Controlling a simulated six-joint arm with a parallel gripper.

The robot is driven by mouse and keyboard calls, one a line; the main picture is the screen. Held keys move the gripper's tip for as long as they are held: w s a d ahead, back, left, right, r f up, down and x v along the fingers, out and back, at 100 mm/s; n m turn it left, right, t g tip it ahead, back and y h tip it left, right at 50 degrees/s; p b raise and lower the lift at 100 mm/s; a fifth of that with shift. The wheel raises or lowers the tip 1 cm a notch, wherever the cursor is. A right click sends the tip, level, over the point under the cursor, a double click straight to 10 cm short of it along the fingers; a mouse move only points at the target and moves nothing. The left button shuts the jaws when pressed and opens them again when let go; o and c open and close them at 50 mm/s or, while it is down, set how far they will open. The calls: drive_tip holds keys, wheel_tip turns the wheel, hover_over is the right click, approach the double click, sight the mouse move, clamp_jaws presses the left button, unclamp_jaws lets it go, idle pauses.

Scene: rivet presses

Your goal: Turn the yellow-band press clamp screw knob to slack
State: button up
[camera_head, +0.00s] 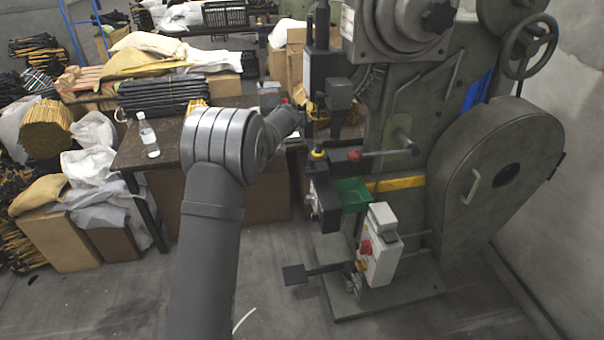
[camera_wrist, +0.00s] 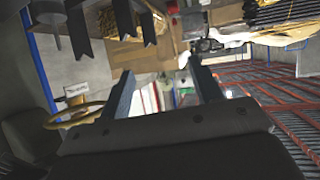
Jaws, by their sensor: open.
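The green press has a yellow band (camera_head: 400,183) low on its front. On the press's front, a red ball knob (camera_head: 354,155) ends a short rod, and a dark knob with a yellow ring (camera_head: 318,153) stands to its left. I cannot tell for sure which of them is the clamp screw knob. My gripper (camera_wrist: 160,82) is open in the wrist view, with its two fingers apart and nothing between them. In the head view my arm reaches up toward the press, its wrist left of and above these knobs; the fingers are not clear there. The wrist view shows no clear knob.
A green tray (camera_head: 352,194) and a control box with a red button (camera_head: 383,245) sit below the knobs. A handwheel (camera_head: 528,45) is at the upper right. A table with a bottle (camera_head: 148,137) and dark stacked rods (camera_head: 165,93) stands at left.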

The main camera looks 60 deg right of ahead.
drive_tip(key=w+d+f+m+g+h, duration=0.2)
drive_tip(key=w+m+h, duration=0.15)
drive_tip(key=w, duration=0.25)
drive_tip(key=m+g+y, duration=0.1)
drive_tip(key=m+g, duration=1.1)
drive_tip(key=g, duration=0.5)
approach(307, 173)
drive_tip(key=w+d+f+x, duration=0.1)
drive_tip(key=x, duration=0.7)
drive_tip(key=shift+d, duration=0.25)
drive_tip(key=shift+s+f, duration=0.1)
drive_tip(key=shift+f, duration=0.05)
drive_tip(key=shift+c, duration=0.5)
drive_tip(key=c, duration=0.9)
